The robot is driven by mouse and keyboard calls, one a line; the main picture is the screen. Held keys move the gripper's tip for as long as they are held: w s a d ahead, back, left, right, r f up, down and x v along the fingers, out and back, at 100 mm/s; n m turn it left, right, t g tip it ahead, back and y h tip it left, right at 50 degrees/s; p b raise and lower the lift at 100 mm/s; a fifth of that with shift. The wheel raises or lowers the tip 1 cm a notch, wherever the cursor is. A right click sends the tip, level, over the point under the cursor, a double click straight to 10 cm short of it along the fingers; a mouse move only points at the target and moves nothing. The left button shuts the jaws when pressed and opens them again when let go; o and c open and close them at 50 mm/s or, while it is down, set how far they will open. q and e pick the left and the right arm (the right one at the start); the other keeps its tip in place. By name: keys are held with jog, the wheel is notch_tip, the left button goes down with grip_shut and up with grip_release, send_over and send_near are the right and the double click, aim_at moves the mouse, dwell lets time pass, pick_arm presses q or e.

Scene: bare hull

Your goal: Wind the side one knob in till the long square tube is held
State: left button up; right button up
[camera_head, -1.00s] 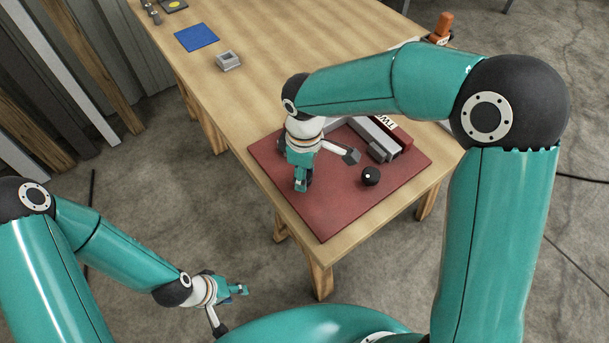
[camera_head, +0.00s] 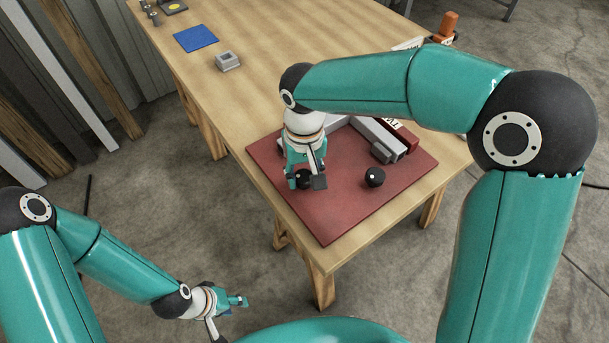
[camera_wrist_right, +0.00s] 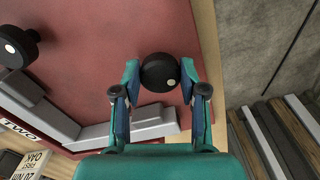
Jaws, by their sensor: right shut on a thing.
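My right gripper (camera_head: 305,181) reaches down over the left part of the red mat. It is shut on a black knob (camera_wrist_right: 158,72) with a pale dot, which also shows between its fingers in the head view (camera_head: 303,176). A second black knob (camera_head: 375,177) stands free to the right; it also shows in the right wrist view (camera_wrist_right: 17,46), near the label "TWO". Grey bars (camera_wrist_right: 135,124) lie behind the held knob; I cannot tell which is the long square tube. My arm hides part of them. My left gripper (camera_head: 240,301) is off the table, its opening unclear.
The red mat (camera_head: 335,222) lies at the near end of the wooden table (camera_head: 265,95). A grey block (camera_head: 228,62), a blue square (camera_head: 196,39) and an orange object (camera_head: 448,25) are farther back. The mat's front is clear.

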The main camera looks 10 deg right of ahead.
jog(key=m, duration=0.2)
jog(key=m+b, duration=0.1)
jog(key=m, duration=0.1)
jog(key=shift+w+a+r+m, duration=0.1)
jog(key=shift+w+m, duration=0.05)
jog(key=shift+m, duration=0.15)
jog(key=m+b, duration=0.1)
jog(key=m, duration=0.3)
jog(key=shift+m, duration=0.3)
jog(key=m+b, duration=0.1)
jog(key=m, duration=0.3)
jog(key=shift+w, duration=0.1)
jog(key=shift+r+m+b, duration=0.1)
jog(key=shift+m+b, duration=0.25)
jog(key=shift+m, duration=1.85)
jog(key=o, duration=0.9)
jog(key=shift+c, duration=0.2)
jog(key=shift+o, duration=1.4)
jog(key=shift+a, duration=0.1)
